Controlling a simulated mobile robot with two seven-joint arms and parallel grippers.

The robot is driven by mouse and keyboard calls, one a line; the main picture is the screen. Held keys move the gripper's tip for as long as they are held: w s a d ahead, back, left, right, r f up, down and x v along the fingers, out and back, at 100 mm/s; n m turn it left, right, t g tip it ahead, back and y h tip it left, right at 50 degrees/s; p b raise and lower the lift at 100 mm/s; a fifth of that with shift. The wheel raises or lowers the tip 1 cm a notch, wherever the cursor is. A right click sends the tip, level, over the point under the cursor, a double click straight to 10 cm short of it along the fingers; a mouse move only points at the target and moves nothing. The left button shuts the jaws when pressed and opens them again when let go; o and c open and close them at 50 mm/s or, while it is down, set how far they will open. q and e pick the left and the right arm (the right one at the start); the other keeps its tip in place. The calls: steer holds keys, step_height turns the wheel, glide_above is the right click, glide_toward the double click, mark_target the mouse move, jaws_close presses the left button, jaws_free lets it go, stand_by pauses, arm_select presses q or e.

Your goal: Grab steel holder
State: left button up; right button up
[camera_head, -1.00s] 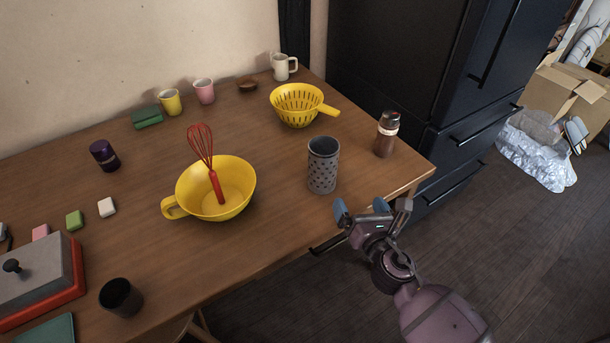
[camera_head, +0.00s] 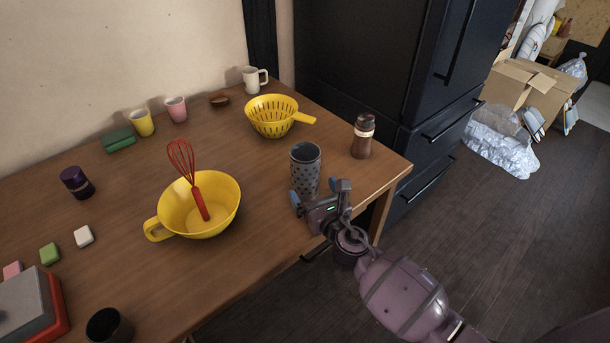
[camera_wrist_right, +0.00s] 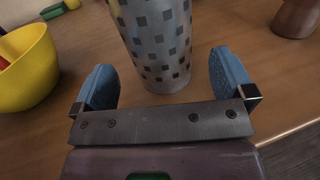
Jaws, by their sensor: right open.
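The steel holder (camera_head: 305,167) is a grey perforated cylinder standing upright near the table's front right edge. My right gripper (camera_head: 319,192) is open in front of it, at the edge of the table. In the right wrist view the holder (camera_wrist_right: 157,40) stands just ahead, centred between the two blue fingertips (camera_wrist_right: 164,80). The fingers are apart from its sides, with a gap on each side. The holder's top is cut off in that view. My left gripper is not in view.
A yellow bowl (camera_head: 222,215) with a red whisk (camera_head: 183,158) stands left of the holder. A brown bottle (camera_head: 362,139) stands to its right, and a yellow colander (camera_head: 270,122) is behind. A dark fridge (camera_head: 365,60) stands beyond the table (camera_head: 260,262).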

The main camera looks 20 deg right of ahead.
mark_target(305, 178)
steer(key=shift+w+a+b, duration=0.15)
steer(key=shift+w, duration=1.15)
steer(key=shift+w+a+b, duration=0.1)
steer(key=shift+w+b, duration=0.05)
steer(key=shift+w, duration=1.15)
steer(key=shift+c, duration=0.2)
steer(key=c, duration=1)
